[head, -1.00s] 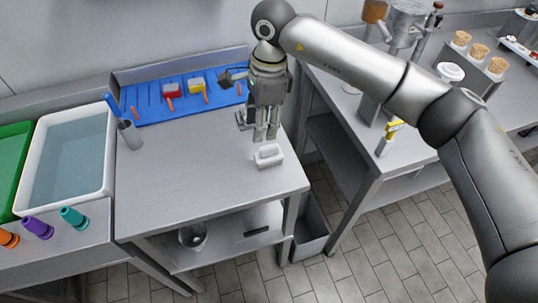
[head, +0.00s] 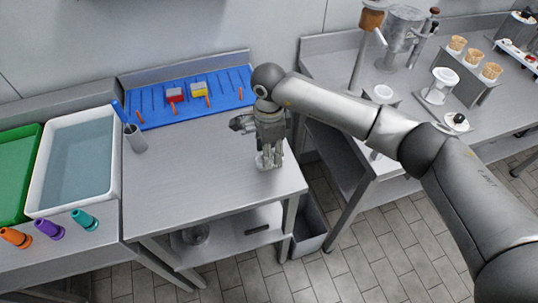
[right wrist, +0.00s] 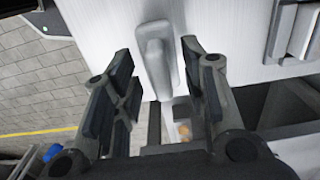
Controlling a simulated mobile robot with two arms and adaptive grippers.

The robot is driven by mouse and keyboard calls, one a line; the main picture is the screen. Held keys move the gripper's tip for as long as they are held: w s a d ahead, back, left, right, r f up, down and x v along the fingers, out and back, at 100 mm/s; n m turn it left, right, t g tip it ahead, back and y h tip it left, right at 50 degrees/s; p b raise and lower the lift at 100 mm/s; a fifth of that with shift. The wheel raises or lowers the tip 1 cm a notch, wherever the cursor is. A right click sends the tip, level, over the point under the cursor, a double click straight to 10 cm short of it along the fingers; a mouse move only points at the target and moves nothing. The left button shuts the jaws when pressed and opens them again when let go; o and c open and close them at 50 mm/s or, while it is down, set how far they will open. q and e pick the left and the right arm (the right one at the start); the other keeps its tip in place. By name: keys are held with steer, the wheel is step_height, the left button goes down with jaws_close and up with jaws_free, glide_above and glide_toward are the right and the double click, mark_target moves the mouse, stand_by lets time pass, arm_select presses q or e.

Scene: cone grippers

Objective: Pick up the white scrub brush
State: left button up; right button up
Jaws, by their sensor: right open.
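The white scrub brush (head: 261,161) is on the steel bench (head: 185,190) near its right front edge. My right gripper (head: 270,164) is over it and hides most of it in the head view. In the right wrist view the brush (right wrist: 154,50) shows as a pale block with a raised grip, between the two open fingers (right wrist: 157,62) in the picture. The fingers appear apart from it on both sides. I cannot tell whether the fingertips are down level with it. My left gripper is not in view.
A blue mat (head: 150,115) with red and yellow brushes lies at the bench's back. A grey cup (head: 136,140) holds a blue-handled tool at left. A white water basin (head: 117,165) stands further left. The bench's middle is clear.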

steer(key=shift+f, duration=0.25)
jaws_close()
steer(key=shift+r, duration=0.5)
steer(key=s+a+r+b, duration=0.2)
steer(key=s+r+b, duration=0.4)
steer(key=s+r, duration=0.6)
steer(key=shift+s, duration=0.95)
